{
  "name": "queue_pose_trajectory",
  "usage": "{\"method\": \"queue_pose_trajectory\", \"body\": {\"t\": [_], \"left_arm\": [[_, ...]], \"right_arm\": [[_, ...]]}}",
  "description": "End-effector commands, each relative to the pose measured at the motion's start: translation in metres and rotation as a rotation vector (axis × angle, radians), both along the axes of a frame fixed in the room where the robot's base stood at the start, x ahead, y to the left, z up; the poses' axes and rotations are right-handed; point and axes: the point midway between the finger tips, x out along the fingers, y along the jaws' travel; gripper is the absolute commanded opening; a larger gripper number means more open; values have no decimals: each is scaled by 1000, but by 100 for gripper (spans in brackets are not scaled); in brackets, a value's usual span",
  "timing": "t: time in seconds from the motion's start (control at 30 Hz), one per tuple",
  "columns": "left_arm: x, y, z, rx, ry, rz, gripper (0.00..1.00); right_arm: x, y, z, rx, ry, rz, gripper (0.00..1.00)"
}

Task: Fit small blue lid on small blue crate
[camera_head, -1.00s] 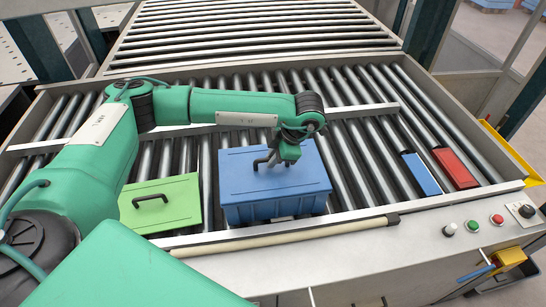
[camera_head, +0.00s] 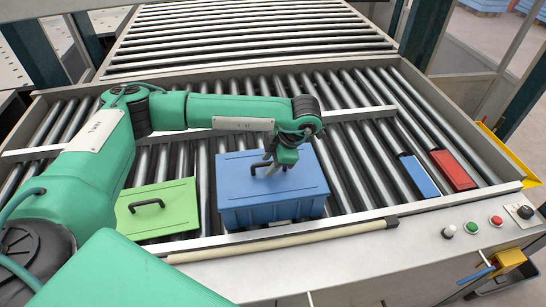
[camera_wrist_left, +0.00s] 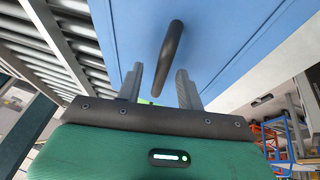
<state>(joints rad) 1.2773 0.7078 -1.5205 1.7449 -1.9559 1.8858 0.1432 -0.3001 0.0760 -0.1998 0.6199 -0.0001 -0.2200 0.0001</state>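The small blue crate (camera_head: 275,213) stands on the rollers near the front rail. The blue lid (camera_head: 235,177) lies on top of it, apparently level and lined up with the rim. Its dark handle (camera_head: 259,168) sticks up. My left gripper (camera_head: 272,164) is over the lid at the handle. In the left wrist view its two grey fingers (camera_wrist_left: 160,84) are apart, and the handle (camera_wrist_left: 168,60) reaches between their tips without visible contact. The lid's blue surface (camera_wrist_left: 225,40) fills the upper part there. My right gripper is not in view.
A green lid (camera_head: 160,208) with a dark handle lies left of the crate. A blue block (camera_head: 418,176) and a red block (camera_head: 453,170) lie at the right. A pale bar (camera_head: 280,240) runs along the front rail. Bare rollers lie between crate and blocks.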

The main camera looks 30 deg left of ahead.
Motion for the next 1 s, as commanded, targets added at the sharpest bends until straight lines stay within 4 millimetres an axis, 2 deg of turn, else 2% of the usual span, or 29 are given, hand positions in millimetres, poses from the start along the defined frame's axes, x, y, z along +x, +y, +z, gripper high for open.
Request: {"method": "queue_pose_trajectory", "body": {"t": [0.17,0.33,0.4,0.7,1.0], "left_arm": [[3,-8,13,-2,-5,-2,37],[6,-24,45,-2,-7,-3,37],[7,-27,59,0,-6,-3,37],[10,-44,95,0,-5,-2,37],[12,-55,120,0,-3,0,37]], "right_arm": [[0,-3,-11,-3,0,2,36],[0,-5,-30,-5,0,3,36],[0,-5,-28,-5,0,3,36],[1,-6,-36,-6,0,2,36],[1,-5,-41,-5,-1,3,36]]}}
